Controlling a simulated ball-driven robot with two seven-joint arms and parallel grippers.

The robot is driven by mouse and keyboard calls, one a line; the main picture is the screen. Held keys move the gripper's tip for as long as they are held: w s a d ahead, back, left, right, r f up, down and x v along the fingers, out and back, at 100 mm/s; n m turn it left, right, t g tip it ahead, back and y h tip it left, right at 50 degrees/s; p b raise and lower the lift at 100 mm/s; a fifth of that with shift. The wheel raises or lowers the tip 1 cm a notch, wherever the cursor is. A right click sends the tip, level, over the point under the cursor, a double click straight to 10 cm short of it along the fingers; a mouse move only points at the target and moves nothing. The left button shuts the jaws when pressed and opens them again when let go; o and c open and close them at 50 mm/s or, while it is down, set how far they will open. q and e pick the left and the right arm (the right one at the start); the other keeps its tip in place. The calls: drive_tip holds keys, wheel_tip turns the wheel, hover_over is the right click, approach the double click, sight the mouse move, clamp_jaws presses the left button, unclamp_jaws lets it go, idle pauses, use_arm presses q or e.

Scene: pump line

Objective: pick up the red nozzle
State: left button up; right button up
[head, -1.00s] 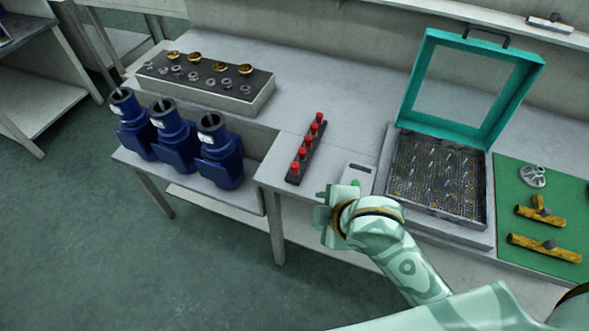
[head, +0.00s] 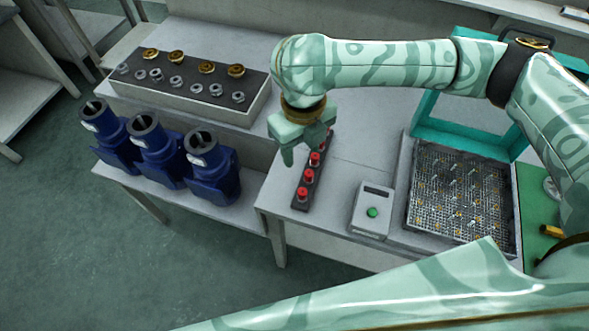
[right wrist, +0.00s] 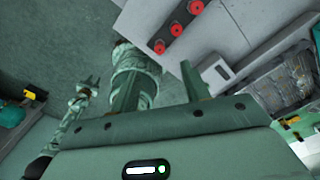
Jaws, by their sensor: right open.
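Red nozzles (head: 309,176) stand upright in a row on a dark strip at the table's front left corner. Three of them show clearly in the head view; the strip's far end is hidden behind my right gripper (head: 306,150). That gripper is open and empty, pointing down above the far part of the row. In the right wrist view, three red nozzles (right wrist: 177,29) lie beyond the open fingers (right wrist: 160,88), apart from them. What looks like my left gripper (right wrist: 90,83) shows small at the left of that view; its jaws are too small to judge.
A white box with a green button (head: 372,212) stands right of the strip, then a mesh-filled case with a teal lid (head: 425,125). Blue pump bodies (head: 160,150) stand on a lower shelf at left. A block with brass and steel parts (head: 190,105) lies behind them.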

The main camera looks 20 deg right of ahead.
drive_tip(key=b, duration=0.3)
hover_over(302, 191)
drive_tip(key=f, duration=0.7)
drive_tip(key=shift+s, duration=0.4)
drive_tip(key=f, duration=0.1)
drive_tip(key=w+f, duration=0.1)
drive_tip(key=f+b, duration=0.1)
drive_tip(key=shift+w+f, duration=0.1)
drive_tip(key=shift+w, duration=0.15)
drive_tip(key=shift+s+f, duration=0.2)
drive_tip(key=shift+f, duration=0.1)
wheel_tip(302, 191, down, 5)
drive_tip(key=b, duration=0.3)
drive_tip(key=shift+s, duration=0.15)
use_arm(q)
drive_tip(key=s+f, duration=0.5)
drive_tip(key=f, duration=0.2)
drive_tip(key=shift+s+g, duration=0.25)
drive_tip(key=shift+g, duration=0.15)
use_arm(e)
drive_tip(key=shift+r, duration=0.15)
drive_tip(key=shift+c, duration=0.9)
clamp_jaws()
